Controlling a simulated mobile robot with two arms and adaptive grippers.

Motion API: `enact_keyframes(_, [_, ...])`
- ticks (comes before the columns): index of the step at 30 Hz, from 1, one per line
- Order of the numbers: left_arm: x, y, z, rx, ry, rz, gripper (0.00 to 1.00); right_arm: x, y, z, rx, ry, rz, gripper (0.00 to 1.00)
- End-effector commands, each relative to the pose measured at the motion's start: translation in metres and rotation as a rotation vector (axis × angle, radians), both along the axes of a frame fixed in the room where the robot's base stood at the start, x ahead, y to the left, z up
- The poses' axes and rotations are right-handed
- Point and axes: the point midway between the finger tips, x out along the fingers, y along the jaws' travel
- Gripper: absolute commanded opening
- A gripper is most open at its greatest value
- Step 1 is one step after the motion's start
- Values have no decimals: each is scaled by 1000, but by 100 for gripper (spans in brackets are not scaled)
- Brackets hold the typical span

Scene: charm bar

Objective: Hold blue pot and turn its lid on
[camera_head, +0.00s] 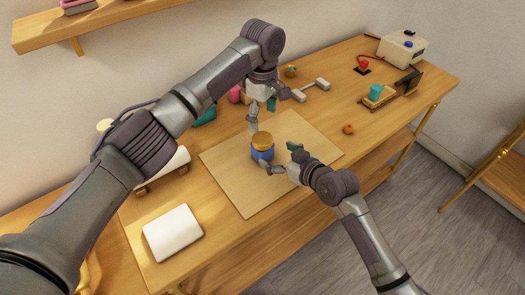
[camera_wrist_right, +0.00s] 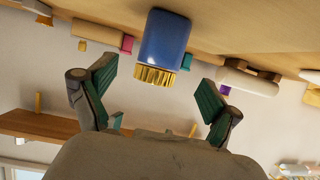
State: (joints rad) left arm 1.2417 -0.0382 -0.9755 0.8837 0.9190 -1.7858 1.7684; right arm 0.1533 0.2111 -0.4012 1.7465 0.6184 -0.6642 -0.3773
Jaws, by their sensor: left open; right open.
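The blue pot (camera_head: 262,155) stands upright on a pale board in the head view, with its gold lid (camera_head: 262,140) seated on top. How tightly the lid sits cannot be told. The right wrist view shows the blue pot (camera_wrist_right: 165,38) upside down in the picture, with the ribbed gold lid (camera_wrist_right: 155,77) at its lower end. My right gripper (camera_head: 282,158) is open at the pot's right side, its fingers around or beside the pot; contact cannot be told. My left gripper (camera_head: 262,113) is open and empty, just above and behind the lid.
The pale board (camera_head: 225,175) has bare room around the pot. A white pad (camera_head: 172,233) lies at the front left. A small orange object (camera_head: 348,129) is right of the board. A teal cup-like item (camera_head: 376,92) and a white box (camera_head: 403,48) stand farther right.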

Motion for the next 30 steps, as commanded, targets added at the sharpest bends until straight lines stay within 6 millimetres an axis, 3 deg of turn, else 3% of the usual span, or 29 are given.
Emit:
enact_keyframes(6, [0,0,0,0,0,0,81,31,25,-15,2,-1,-1,90])
enact_keyframes(12, [0,0,0,0,0,0,81,48,38,-25,0,0,-1,90])
enact_keyframes(25, [0,0,0,0,0,0,81,53,43,-28,-1,-1,-1,90])
enact_keyframes(30, [0,0,0,0,0,0,81,53,42,-28,-1,-1,-1,63])
